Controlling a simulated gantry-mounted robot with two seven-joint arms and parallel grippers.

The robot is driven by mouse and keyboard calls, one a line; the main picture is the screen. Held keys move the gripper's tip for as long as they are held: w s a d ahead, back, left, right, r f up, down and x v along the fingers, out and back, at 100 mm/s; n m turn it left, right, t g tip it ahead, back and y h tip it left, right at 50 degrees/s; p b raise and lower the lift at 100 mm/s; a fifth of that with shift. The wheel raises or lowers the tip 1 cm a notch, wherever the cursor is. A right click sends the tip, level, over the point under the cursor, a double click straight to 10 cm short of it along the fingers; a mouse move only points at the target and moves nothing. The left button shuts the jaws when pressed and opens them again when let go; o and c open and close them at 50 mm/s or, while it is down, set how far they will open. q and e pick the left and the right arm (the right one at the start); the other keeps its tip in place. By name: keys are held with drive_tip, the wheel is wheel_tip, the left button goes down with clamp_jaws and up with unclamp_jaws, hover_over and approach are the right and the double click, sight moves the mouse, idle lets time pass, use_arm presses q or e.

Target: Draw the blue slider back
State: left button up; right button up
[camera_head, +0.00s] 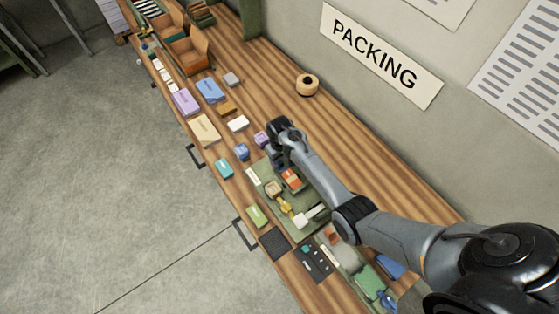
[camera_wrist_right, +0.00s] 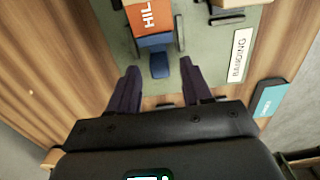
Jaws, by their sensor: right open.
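The blue slider (camera_wrist_right: 159,65) shows in the right wrist view as a small dark-blue block on the green board (camera_wrist_right: 207,62), just below an orange block (camera_wrist_right: 148,20) with white lettering. My right gripper (camera_wrist_right: 159,75) is open, its two dark fingers apart on either side of the slider in that view. I cannot tell whether they touch it. In the head view my right gripper (camera_head: 274,158) is over the far end of the green board (camera_head: 274,209); the arm and hand largely hide the slider there. My left gripper is not in view.
A "BANDING" label (camera_wrist_right: 240,55) lies on the board, with a teal box (camera_wrist_right: 270,98) beyond its edge.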

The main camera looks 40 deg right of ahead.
drive_tip(key=shift+f, duration=0.75)
clamp_jaws()
